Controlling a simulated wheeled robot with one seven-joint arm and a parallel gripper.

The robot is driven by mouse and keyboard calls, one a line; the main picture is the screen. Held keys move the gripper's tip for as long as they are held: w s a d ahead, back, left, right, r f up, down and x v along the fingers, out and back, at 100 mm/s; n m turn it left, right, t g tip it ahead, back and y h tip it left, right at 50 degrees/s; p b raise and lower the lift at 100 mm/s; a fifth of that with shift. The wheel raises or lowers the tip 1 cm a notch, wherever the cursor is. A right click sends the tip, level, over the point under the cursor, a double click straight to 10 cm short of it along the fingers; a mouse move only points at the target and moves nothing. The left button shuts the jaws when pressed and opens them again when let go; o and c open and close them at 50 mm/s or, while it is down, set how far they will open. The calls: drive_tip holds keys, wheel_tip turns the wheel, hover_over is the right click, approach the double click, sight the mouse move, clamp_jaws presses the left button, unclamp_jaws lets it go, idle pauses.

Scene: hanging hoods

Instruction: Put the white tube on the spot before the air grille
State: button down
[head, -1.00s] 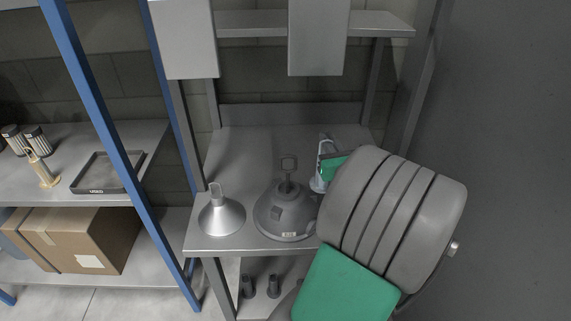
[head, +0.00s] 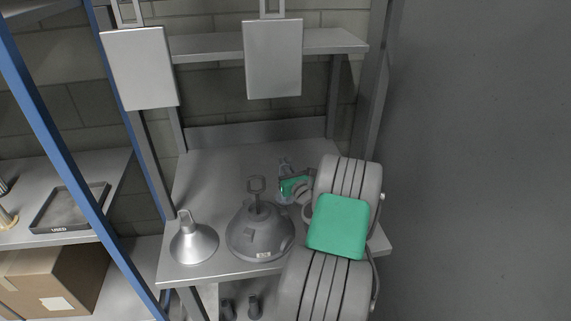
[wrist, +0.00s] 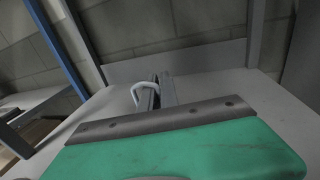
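My gripper (head: 286,178) is at the back right of the steel table, low over a pale hood with a loop handle (head: 284,164). My arm and the green gripper body hide much of that hood. In the wrist view the pale loop handle (wrist: 136,92) curves around the left of the two dark fingers (wrist: 158,92). The fingers look close together, but I cannot tell whether they are shut on the handle. I cannot make out a white tube or an air grille in either view.
A grey dome hood (head: 258,238) with a handle and label stands left of my arm. A small silver cone hood (head: 193,243) is at the table's front left. Two grey panels (head: 140,68) (head: 273,60) hang above. The table's back left is bare. A tray marked USED (head: 88,210) lies on the left shelf.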

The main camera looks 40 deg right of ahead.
drive_tip(key=shift+r, duration=0.15)
drive_tip(key=c, duration=2.1)
unclamp_jaws()
drive_tip(key=shift+f, duration=0.25)
drive_tip(key=o, duration=0.5)
drive_tip(key=shift+r, duration=0.1)
